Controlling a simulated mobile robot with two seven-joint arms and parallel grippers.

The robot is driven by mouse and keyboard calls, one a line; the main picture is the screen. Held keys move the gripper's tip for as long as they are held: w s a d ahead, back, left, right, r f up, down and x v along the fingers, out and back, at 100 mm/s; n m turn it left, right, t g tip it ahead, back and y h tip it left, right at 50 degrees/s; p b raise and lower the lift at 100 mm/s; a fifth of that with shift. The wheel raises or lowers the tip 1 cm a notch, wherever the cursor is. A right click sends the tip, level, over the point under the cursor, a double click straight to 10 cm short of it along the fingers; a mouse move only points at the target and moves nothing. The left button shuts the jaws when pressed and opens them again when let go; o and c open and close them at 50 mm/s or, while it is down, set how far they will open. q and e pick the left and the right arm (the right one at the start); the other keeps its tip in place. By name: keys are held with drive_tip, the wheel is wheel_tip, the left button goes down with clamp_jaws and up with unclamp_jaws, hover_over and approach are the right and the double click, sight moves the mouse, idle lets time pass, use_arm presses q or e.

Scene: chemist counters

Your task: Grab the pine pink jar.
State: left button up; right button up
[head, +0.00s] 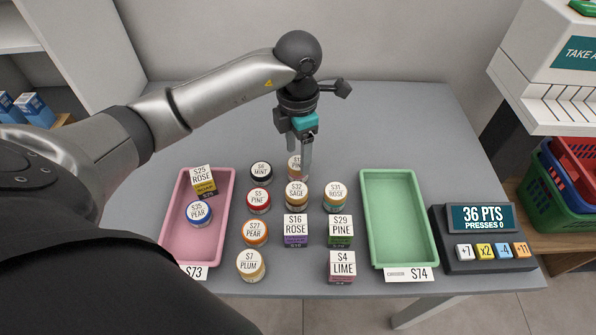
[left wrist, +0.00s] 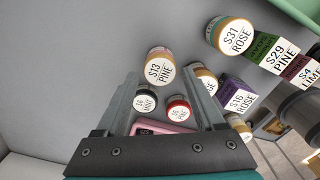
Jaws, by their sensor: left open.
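A round jar labelled S13 PINE (left wrist: 159,66), with a tan rim and a pinkish body, shows in the left wrist view just beyond and between my fingertips. In the head view this jar (head: 293,163) stands at the back of the group, partly hidden by my gripper. My left gripper (head: 306,172) points down beside it, open, with nothing between its fingers; it also shows in the left wrist view (left wrist: 164,80). I cannot tell whether a finger touches the jar. Another PINE jar, S5 (head: 258,199), has a red rim. My right gripper is not in view.
SAGE (head: 297,192), MINT (head: 261,171) and S31 ROSE (head: 335,194) jars stand close by. Boxes such as S16 ROSE (head: 296,226) are nearer the front. A pink tray (head: 223,190) holds two items; a green tray (head: 392,205) is empty. A points display (head: 480,218) stands right.

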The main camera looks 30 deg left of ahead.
sight(297, 163)
use_arm(q)
drive_tip(key=shift+f, duration=0.45)
wheel_tip(297, 163, down, 4)
drive_tip(key=shift+s+a+f+b, duration=0.15)
drive_tip(key=shift+f+b, duration=0.1)
drive_tip(key=shift+b, duration=0.35)
drive_tip(key=shift+c, duration=0.2)
drive_tip(key=c, duration=0.6)
clamp_jaws()
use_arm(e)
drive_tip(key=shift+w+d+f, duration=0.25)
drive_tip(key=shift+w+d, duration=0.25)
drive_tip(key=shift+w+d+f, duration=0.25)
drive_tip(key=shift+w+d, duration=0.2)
